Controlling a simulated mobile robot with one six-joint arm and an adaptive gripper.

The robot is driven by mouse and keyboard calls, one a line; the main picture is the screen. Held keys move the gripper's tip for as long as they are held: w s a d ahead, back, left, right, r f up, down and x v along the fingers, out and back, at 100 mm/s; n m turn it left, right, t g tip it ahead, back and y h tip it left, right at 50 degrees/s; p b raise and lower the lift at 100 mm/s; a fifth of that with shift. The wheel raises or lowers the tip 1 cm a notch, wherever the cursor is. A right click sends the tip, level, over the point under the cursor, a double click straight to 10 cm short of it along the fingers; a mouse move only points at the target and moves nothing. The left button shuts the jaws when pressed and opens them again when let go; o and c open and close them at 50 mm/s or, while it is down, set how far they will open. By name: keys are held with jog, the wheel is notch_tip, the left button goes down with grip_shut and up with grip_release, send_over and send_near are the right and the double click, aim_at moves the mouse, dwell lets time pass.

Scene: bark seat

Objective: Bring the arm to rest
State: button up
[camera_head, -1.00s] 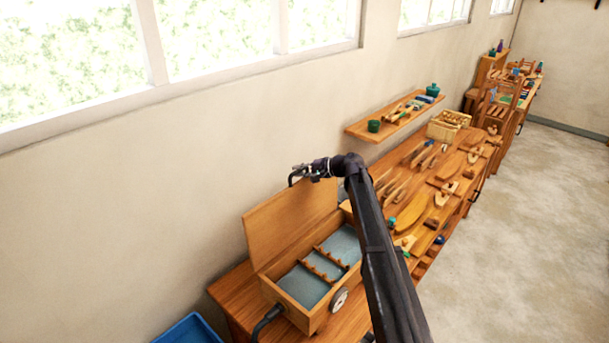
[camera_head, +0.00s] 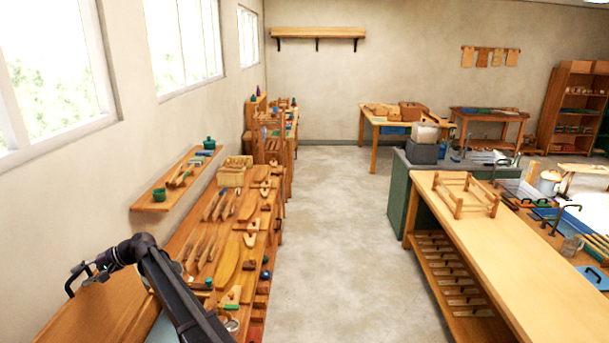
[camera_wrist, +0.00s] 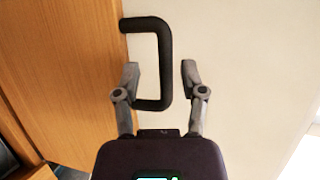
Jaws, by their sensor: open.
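My gripper (camera_wrist: 160,73) is open in the wrist view, with its two grey fingers apart. A black D-shaped handle (camera_wrist: 163,40) on the edge of a wooden lid (camera_wrist: 60,70) shows between and beyond the fingers. The left finger overlaps part of the handle; I cannot tell whether they touch. In the head view my gripper (camera_head: 90,268) is at the lower left, beside the handle (camera_head: 70,280) at the top of the raised lid (camera_head: 95,308). Most of the box below is out of frame or behind my arm.
A workbench (camera_head: 185,235) with several wooden tools runs along the left wall, under a small shelf (camera_head: 172,190). Clear floor (camera_head: 325,240) lies between it and a long table (camera_head: 500,255) on the right. The wall is close behind the lid.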

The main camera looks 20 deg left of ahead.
jog(key=w+d+f+m+t+h+b, duration=0.1)
jog(key=w+d+f+t+b, duration=0.35)
jog(key=d, duration=1.15)
jog(key=w+d+f+h+b, duration=0.2)
jog(key=w+d+f, duration=0.6)
jog(key=d, duration=0.8)
jog(key=w+d+f+m+t+h+b, duration=0.1)
jog(key=w+d+f+t+b, duration=0.45)
jog(key=d, duration=1.05)
jog(key=s+d+f+m+h+b, duration=0.1)
jog(key=s+d+f+h+b, duration=0.1)
jog(key=d, duration=1.3)
jog(key=s+d+f+m+h+b, duration=0.1)
jog(key=s+d+f+h+b, duration=0.2)
jog(key=d, duration=1.3)
jog(key=s+d+f+m+g+h+b, duration=0.1)
jog(key=s+d+f+m+h+b, duration=0.1)
jog(key=s+d+f, duration=0.3)
jog(key=d+f, duration=0.4)
jog(key=d, duration=0.7)
jog(key=shift+s+f+b, duration=0.2)
jog(key=shift+s+b, duration=0.1)
jog(key=shift+b, duration=0.05)
jog(key=shift+a, duration=0.15)
